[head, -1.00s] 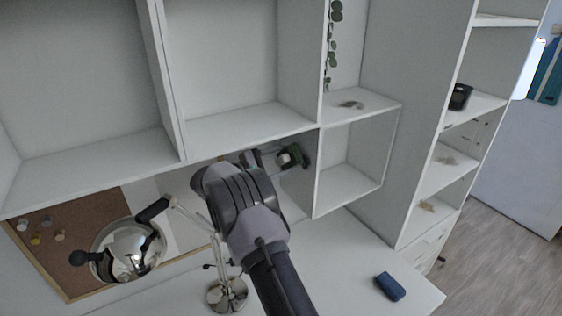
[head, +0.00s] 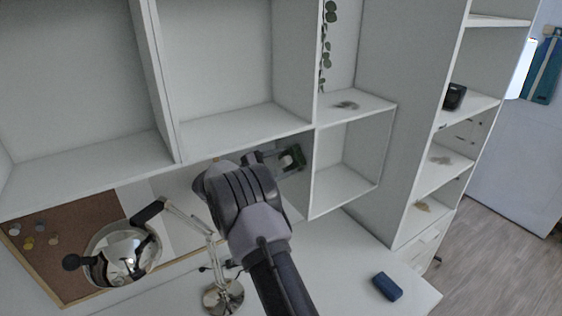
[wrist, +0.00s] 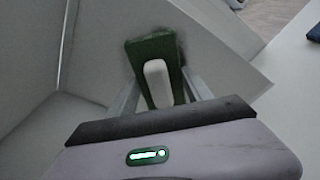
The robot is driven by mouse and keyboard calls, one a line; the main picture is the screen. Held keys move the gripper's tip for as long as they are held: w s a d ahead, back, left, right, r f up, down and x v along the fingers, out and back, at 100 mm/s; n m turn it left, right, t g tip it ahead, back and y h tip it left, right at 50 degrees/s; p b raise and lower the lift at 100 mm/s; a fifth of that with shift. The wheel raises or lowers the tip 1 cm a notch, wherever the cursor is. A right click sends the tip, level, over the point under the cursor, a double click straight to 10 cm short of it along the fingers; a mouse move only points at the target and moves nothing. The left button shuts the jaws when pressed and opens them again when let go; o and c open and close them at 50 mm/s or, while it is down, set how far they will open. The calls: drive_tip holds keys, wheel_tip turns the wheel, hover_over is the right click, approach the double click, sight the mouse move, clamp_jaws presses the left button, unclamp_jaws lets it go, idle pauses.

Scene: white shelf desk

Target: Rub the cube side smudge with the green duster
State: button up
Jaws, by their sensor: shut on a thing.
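My gripper (head: 278,160) is shut on the green duster (head: 298,156) by its pale handle. In the wrist view the duster (wrist: 151,48) has a white handle (wrist: 157,84) between the two fingers, and its green pad lies against a pale panel (wrist: 215,55). This panel appears to be the left outer side of the open cube (head: 312,185) under the shelf. A dark smudge (wrist: 183,46) shows faintly at the pad's right edge; the pad hides the rest of that patch. My arm blocks part of the head view.
A dark blue case (head: 387,286) lies on the desk at right. Other smudges mark the shelf above the cube (head: 346,105) and the right-hand shelves (head: 441,159).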

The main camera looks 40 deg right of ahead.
drive_tip(key=shift+s+a+b, duration=0.15)
drive_tip(key=shift+s+b, duration=0.15)
drive_tip(key=shift+s, duration=3.5)
drive_tip(key=shift+w+d, duration=0.15)
drive_tip(key=shift+w, duration=2.15)
drive_tip(key=shift+w+d, duration=0.15)
drive_tip(key=shift+w, duration=2.1)
drive_tip(key=shift+r+p, duration=0.35)
drive_tip(key=shift+r, duration=0.2)
drive_tip(key=shift+s+a+b, duration=0.15)
drive_tip(key=shift+s+b, duration=0.15)
drive_tip(key=shift+s, duration=2)
drive_tip(key=shift+s+a+b, duration=0.15)
drive_tip(key=shift+s+b, duration=0.15)
drive_tip(key=shift+s, duration=2)
drive_tip(key=shift+w+d+p, duration=0.15)
drive_tip(key=shift+w+p, duration=0.05)
drive_tip(key=shift+w, duration=2.1)
drive_tip(key=shift+w+d+p, duration=0.15)
drive_tip(key=shift+w+p, duration=0.05)
drive_tip(key=shift+w, duration=2.1)
drive_tip(key=a+p, duration=0.1)
drive_tip(key=a, duration=0.5)
drive_tip(key=shift+w+a, duration=0.15)
